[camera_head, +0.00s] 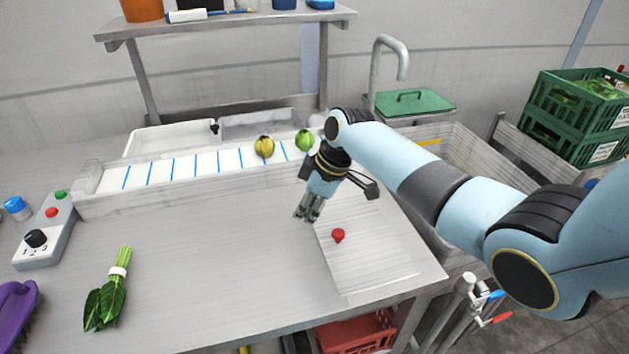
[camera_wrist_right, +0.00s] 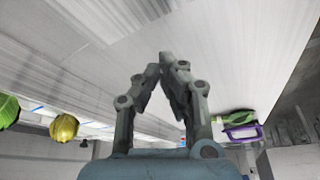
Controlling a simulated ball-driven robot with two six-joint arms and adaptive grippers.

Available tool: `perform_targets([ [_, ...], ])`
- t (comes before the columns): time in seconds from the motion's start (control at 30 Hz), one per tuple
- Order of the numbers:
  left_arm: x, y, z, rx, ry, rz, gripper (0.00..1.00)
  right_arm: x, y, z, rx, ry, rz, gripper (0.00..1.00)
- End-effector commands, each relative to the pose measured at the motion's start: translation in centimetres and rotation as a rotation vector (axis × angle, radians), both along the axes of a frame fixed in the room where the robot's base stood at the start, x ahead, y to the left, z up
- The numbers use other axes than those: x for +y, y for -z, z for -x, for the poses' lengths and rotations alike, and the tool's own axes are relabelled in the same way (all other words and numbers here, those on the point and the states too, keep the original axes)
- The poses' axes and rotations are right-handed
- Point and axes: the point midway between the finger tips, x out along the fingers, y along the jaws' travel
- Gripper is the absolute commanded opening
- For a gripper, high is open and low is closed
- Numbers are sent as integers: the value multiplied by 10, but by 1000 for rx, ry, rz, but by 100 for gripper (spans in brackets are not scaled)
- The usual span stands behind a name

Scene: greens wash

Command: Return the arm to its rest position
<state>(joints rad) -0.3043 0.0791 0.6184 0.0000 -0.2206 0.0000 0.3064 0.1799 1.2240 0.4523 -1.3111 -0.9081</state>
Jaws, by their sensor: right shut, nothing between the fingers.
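My right arm comes in from the right in the head view. My right gripper (camera_head: 308,208) is shut and empty, above the steel table (camera_head: 210,270), near the left edge of a pale ribbed board (camera_head: 375,265). In the right wrist view the fingertips (camera_wrist_right: 167,60) are together with nothing between them. My left gripper is not in view.
A red knob-like item (camera_head: 338,235) lies on the board. A yellow (camera_head: 264,146) and a green vegetable (camera_head: 304,140) sit on the blue-striped conveyor (camera_head: 185,172). Bundled greens (camera_head: 108,295) lie front left, near a control box (camera_head: 45,230). A tap (camera_head: 385,60) stands behind.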

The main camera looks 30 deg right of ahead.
Motion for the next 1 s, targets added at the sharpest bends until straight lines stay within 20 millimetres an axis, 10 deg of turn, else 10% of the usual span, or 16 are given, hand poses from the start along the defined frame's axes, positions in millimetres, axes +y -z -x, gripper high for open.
perform_targets([
  [0.33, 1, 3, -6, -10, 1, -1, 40, -22, -67, 18, -2, 0, 7, 0],
  [0.73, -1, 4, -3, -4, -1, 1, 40, -22, -77, 29, 6, 12, 11, 0],
  [1.0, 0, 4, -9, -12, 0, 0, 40, 2, -60, 137, 38, 255, 79, 0],
])
